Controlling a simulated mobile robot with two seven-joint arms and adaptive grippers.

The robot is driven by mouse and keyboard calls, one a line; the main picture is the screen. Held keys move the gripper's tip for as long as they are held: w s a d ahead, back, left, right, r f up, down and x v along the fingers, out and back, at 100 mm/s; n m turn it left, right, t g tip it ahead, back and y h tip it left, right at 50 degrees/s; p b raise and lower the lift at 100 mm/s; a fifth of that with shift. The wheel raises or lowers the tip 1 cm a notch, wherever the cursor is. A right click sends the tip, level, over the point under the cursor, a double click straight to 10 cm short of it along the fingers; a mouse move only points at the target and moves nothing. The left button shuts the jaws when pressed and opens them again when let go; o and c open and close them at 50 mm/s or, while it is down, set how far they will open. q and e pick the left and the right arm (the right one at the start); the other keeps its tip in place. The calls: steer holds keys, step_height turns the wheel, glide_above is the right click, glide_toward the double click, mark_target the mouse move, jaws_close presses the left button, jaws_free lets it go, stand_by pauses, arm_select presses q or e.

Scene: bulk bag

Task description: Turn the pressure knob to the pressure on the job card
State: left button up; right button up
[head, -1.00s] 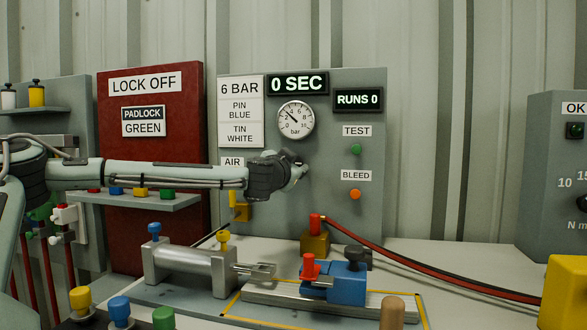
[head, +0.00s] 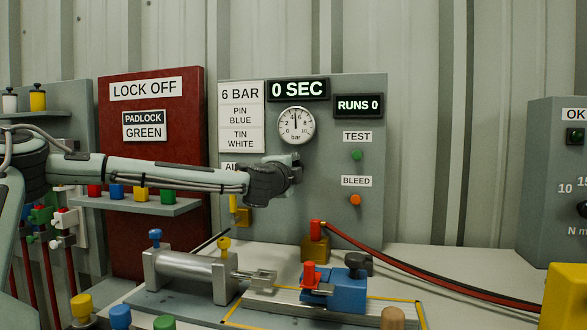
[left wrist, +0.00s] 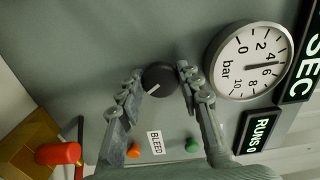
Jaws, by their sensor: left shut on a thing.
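The black pressure knob (left wrist: 159,78) is on the grey panel, between the two fingers of my left gripper (left wrist: 160,82) in the left wrist view. My left gripper is shut on it. In the head view, my left gripper (head: 291,168) is at the panel below the gauge and hides the knob. The round gauge (head: 296,126) has its needle pointing almost straight up, between 4 and 6 bar; it also shows in the left wrist view (left wrist: 246,66). The job card (head: 240,117) reads 6 BAR, PIN BLUE, TIN WHITE. My right gripper is out of view.
The green TEST button (head: 356,155) and orange BLEED button (head: 355,200) are right of my left gripper. Displays read 0 SEC (head: 298,90) and RUNS 0 (head: 358,106). Below are a cylinder (head: 190,275), a blue clamp block (head: 346,286) and a red hose (head: 430,270).

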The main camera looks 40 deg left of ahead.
arm_select(q)
steer(key=m+p, duration=0.1)
steer(key=m, duration=0.5)
steer(key=shift+m, duration=0.3)
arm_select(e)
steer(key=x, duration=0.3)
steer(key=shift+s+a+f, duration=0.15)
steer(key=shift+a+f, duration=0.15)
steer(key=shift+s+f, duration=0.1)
arm_select(q)
steer(key=o, duration=1.2)
steer(key=shift+c, duration=0.2)
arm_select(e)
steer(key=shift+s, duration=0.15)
arm_select(q)
steer(key=shift+s, duration=0.1)
